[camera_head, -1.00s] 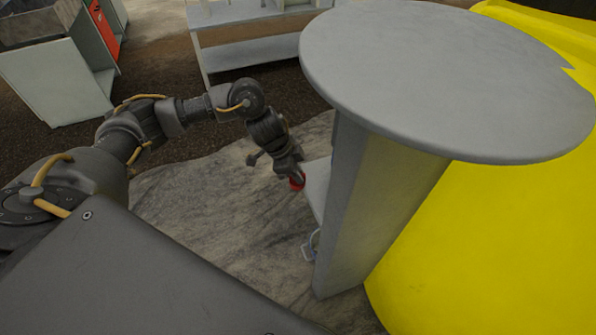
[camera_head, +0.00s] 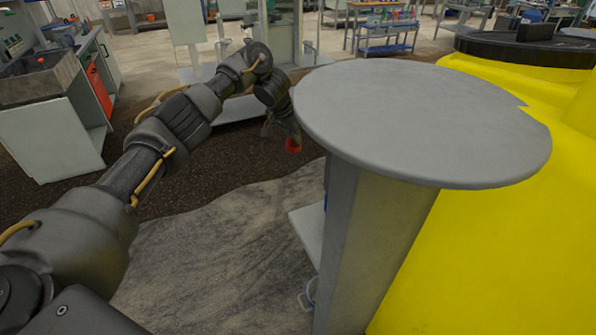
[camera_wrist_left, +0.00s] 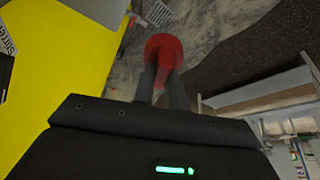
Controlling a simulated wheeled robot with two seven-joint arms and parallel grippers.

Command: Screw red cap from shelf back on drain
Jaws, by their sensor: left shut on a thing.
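The red cap (camera_head: 293,144) shows at the tip of my left gripper (camera_head: 291,135) in the head view. In the left wrist view the red cap (camera_wrist_left: 164,46) sits between the fingers of my left gripper (camera_wrist_left: 163,82), which is shut on it. The gripper holds the cap in the air, left of the grey stand and apart from its small side shelf (camera_head: 308,232). I cannot make out the drain in either view. My right gripper is not in view.
A grey stand with a round top (camera_head: 420,118) fills the middle right, beside a large yellow tank (camera_head: 480,240). A pale cabinet (camera_head: 52,140) stands at the left. Pale stone ground (camera_head: 220,250) lies open below my left arm. Benches stand farther back.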

